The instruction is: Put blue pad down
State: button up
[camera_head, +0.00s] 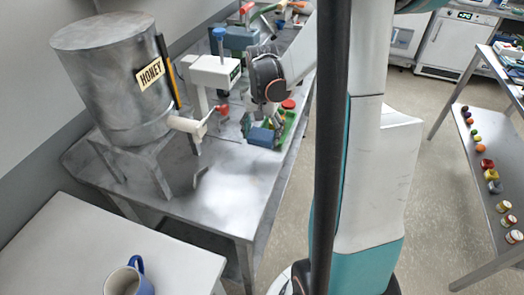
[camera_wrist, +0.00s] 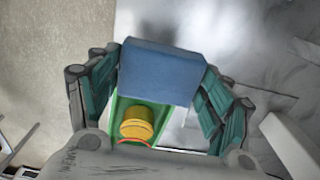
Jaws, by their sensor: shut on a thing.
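The blue pad (camera_wrist: 162,72) is a small blue block held between the two fingers of my gripper (camera_wrist: 160,85) in the wrist view. My gripper is shut on it. In the head view the blue pad (camera_head: 260,137) shows under my gripper (camera_head: 262,122), close over the metal table (camera_head: 235,185). I cannot tell whether the pad touches the table. A green tray (camera_wrist: 122,106) with a yellow round thing (camera_wrist: 137,123) in it shows behind the pad in the wrist view. The green tray (camera_head: 288,128) also shows beside the gripper in the head view.
A large metal honey tank (camera_head: 115,85) with a tap stands at the left of the table. A white device (camera_head: 213,75) stands behind my gripper. The metal table is mostly bare in front of the pad.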

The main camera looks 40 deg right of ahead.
aim_at(262, 155)
jog(key=shift+f+b, duration=0.85)
jog(key=shift+f, duration=2.35)
jog(key=shift+f, duration=0.1)
jog(key=o, duration=1.1)
notch_tip(262, 155, up, 12)
jog(key=p, duration=0.3)
jog(key=shift+p, duration=0.35)
